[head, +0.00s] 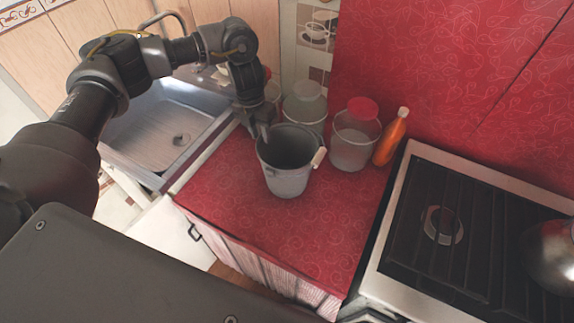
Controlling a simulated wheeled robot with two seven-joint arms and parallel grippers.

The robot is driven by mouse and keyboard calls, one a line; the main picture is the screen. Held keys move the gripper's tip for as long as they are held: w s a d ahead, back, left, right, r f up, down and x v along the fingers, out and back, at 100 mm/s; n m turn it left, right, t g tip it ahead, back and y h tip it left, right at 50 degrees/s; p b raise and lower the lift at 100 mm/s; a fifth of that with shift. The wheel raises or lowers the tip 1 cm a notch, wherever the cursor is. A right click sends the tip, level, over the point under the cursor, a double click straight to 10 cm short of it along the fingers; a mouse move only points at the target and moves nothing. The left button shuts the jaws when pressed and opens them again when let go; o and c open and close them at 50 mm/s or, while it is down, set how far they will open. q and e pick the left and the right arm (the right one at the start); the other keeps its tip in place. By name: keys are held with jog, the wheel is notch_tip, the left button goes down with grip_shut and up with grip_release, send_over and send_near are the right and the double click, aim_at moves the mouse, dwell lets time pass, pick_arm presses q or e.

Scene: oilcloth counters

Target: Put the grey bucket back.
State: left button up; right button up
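The grey bucket (287,182) stands upright on the red patterned counter (250,228), with its open top facing up and a light handle grip (319,157) hanging at its right side. My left gripper (262,132) points down at the bucket's back-left rim. Its fingertips are at or very close to the rim; I cannot tell whether they are closed on it. My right gripper is not in view.
Behind the bucket stand a jar with a pale lid (305,105), a red-lidded jar (352,140) and an orange bottle (391,138). A metal sink (160,135) is at left, a stove (455,235) with a kettle (552,258) at right. The front counter is clear.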

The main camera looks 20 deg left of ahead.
aim_at(263, 146)
pick_arm(q)
jog(key=f, duration=0.4)
jog(key=shift+d+f+p, duration=0.25)
jog(key=shift+f+p, duration=0.05)
jog(key=shift+p, duration=0.05)
grip_shut()
jog(key=shift+r, duration=0.1)
dwell(1.0)
